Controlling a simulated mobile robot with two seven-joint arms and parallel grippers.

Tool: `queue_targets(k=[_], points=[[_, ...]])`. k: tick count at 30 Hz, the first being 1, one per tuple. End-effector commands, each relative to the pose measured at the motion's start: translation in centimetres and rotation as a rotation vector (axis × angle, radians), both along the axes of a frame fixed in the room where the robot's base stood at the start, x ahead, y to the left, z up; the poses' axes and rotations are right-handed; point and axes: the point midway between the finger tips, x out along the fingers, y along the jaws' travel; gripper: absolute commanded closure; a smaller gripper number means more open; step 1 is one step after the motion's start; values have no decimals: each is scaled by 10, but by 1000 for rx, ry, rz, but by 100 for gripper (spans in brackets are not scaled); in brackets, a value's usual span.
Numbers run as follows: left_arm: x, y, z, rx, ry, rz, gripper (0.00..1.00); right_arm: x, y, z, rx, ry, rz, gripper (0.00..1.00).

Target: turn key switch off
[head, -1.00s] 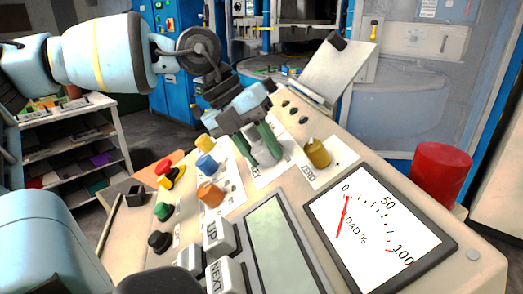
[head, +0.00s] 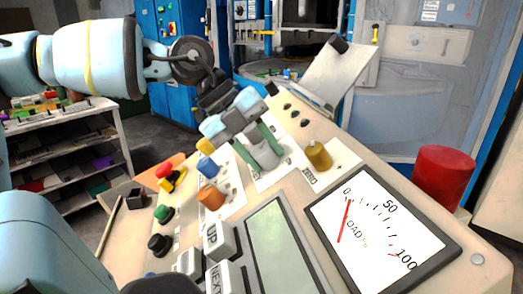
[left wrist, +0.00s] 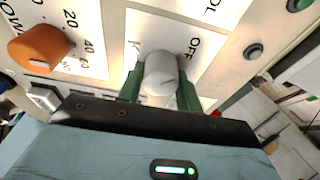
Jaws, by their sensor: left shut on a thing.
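The key switch (left wrist: 161,72) is a grey-white knob on a white label plate; in the left wrist view "OFF" shows on the plate (left wrist: 195,30) near it. In the head view the switch (head: 262,152) stands between the orange and yellow-brown knobs. My left gripper (head: 264,148) has its green fingers on both sides of the knob and is shut on it; the fingers also show in the left wrist view (left wrist: 161,88). The knob's lower part and the rest of the label are partly hidden. My right gripper is not in view.
The sloped console carries an orange knob (head: 211,196), a blue knob (head: 207,167), a yellow-brown knob (head: 319,155) and a gauge (head: 370,228). A red cylinder (head: 443,177) stands at the right. A tilted plate (head: 336,75) rises at the back.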

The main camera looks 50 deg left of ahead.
Motion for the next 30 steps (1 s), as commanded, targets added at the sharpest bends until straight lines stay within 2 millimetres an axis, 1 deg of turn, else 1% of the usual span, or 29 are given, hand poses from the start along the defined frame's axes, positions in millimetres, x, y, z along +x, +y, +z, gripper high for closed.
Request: queue_targets(k=[9, 10, 14, 23, 26, 30], points=[[0, 0, 1, -3, 0, 4, 88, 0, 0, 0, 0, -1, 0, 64], [0, 0, 1, -3, 0, 4, 61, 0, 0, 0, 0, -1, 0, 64], [0, 0, 0, -2, 0, 3, 44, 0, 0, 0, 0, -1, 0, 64], [0, 0, 1, -1, 0, 2, 43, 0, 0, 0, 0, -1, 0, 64], [-2, 3, 7, -1, -2, 3, 43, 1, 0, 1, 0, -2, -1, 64], [-9, 12, 23, -2, -6, 4, 43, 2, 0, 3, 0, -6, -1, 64]])
